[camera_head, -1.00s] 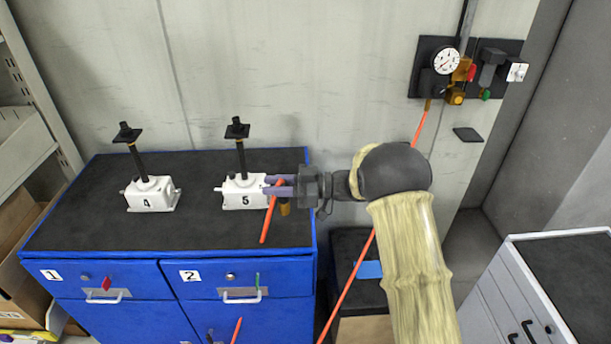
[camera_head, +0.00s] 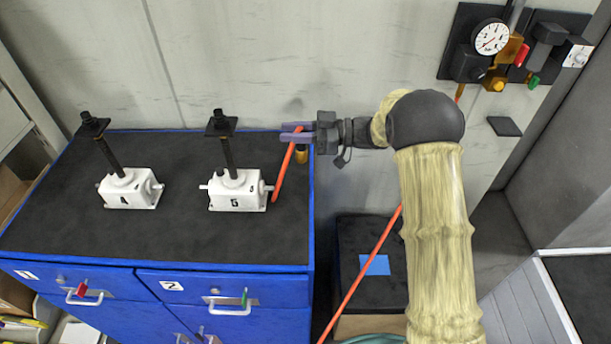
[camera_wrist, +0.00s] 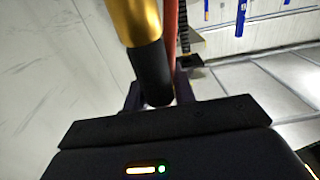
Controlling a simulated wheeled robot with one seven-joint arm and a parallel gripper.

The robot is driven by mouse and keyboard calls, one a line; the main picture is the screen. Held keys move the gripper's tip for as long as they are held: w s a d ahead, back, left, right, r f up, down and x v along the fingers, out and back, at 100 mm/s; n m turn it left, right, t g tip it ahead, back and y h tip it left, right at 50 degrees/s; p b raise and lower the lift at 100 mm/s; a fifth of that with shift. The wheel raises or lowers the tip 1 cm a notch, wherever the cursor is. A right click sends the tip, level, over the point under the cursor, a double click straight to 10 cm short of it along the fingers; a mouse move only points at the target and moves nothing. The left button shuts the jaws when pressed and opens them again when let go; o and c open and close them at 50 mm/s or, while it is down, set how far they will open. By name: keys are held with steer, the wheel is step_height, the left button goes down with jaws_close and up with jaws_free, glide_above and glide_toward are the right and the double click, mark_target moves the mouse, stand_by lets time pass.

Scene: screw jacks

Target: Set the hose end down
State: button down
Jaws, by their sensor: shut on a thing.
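My gripper (camera_head: 297,133) is shut on the hose end, above the back right corner of the blue cabinet's black top (camera_head: 160,235). The brass fitting (camera_head: 301,154) of the hose end shows just below the fingers. In the wrist view the brass part (camera_wrist: 137,20) and a black collar (camera_wrist: 151,70) sit between the fingers (camera_wrist: 160,95), with the red-orange hose (camera_wrist: 170,28) behind. In the head view the orange hose (camera_head: 285,170) slants down-left from the fingers to beside jack 5 (camera_head: 238,190). Whether the fitting touches the top cannot be told.
The middle and front of the top are clear. A gauge panel (camera_head: 490,38) is on the wall at right. More orange hose (camera_head: 365,265) runs past a dark box top (camera_head: 350,240) with a blue patch.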

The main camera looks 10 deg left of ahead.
steer(key=shift+w, duration=0.1)
steer(key=shift+r, duration=0.1)
steer(key=shift+f+p, duration=0.9)
steer(key=shift+f, duration=2.05)
steer(key=shift+s+f+p, duration=0.2)
steer(key=shift+f+p, duration=0.5)
steer(key=shift+f, duration=1.35)
